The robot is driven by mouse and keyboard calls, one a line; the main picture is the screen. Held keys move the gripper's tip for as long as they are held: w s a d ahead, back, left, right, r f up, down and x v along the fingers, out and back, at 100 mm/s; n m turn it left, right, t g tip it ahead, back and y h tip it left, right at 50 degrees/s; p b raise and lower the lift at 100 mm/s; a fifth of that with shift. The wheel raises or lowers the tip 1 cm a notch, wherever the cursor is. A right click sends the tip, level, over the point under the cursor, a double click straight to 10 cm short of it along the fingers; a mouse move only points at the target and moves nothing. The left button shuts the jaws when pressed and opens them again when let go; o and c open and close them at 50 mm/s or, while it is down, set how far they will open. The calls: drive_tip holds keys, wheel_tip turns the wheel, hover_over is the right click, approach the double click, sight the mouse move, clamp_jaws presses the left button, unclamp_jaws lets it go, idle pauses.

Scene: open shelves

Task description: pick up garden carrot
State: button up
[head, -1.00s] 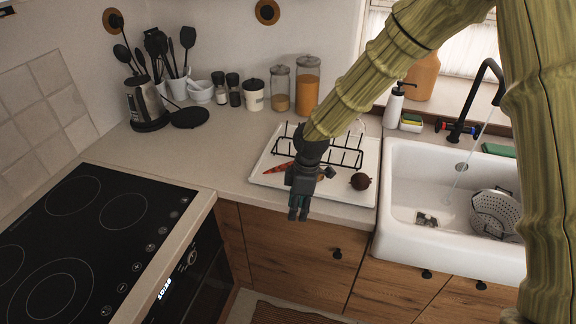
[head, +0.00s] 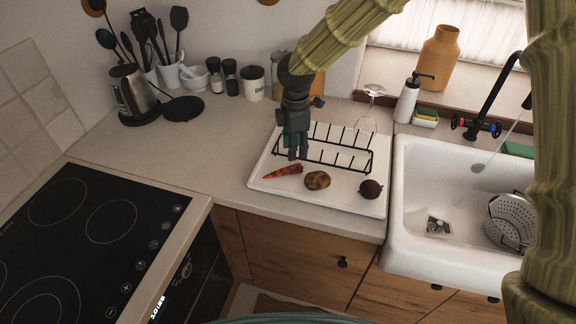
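The garden carrot (head: 283,171) is orange-red and lies at the front left of a white drying tray (head: 262,184) on the counter. My gripper (head: 297,158) points down just above and behind the carrot's right end, over the left part of the black rack. Its dark fingers look close together, and no object shows between them. At this size I cannot tell whether they are open or shut. The carrot is fully visible and looks apart from the gripper.
A brown potato (head: 317,180) lies right of the carrot, and a dark round vegetable (head: 370,189) farther right. The black wire rack (head: 345,158) stands behind them, with an upturned glass (head: 370,100) beyond. The sink (head: 400,215) is to the right. Counter left of the tray is clear.

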sight(295, 166)
drive_tip(key=f, duration=0.3)
drive_tip(key=shift+w+d+f+p, duration=0.15)
drive_tip(key=shift+w+d+p, duration=0.05)
drive_tip(key=shift+d+p, duration=0.1)
drive_tip(key=shift+s+f+p, duration=0.2)
drive_tip(key=shift+f+p, duration=0.05)
drive_tip(key=shift+p, duration=0.1)
drive_tip(key=shift+a+f+p, duration=0.1)
drive_tip(key=shift+f+p, duration=0.2)
drive_tip(key=f, duration=0.1)
drive_tip(key=f+p, duration=0.1)
drive_tip(key=f, duration=0.1)
drive_tip(key=shift+w, duration=0.25)
drive_tip(key=shift+s+f, duration=0.1)
drive_tip(key=shift+f, duration=0.4)
drive_tip(key=c, duration=0.7)
drive_tip(key=shift+r, duration=0.1)
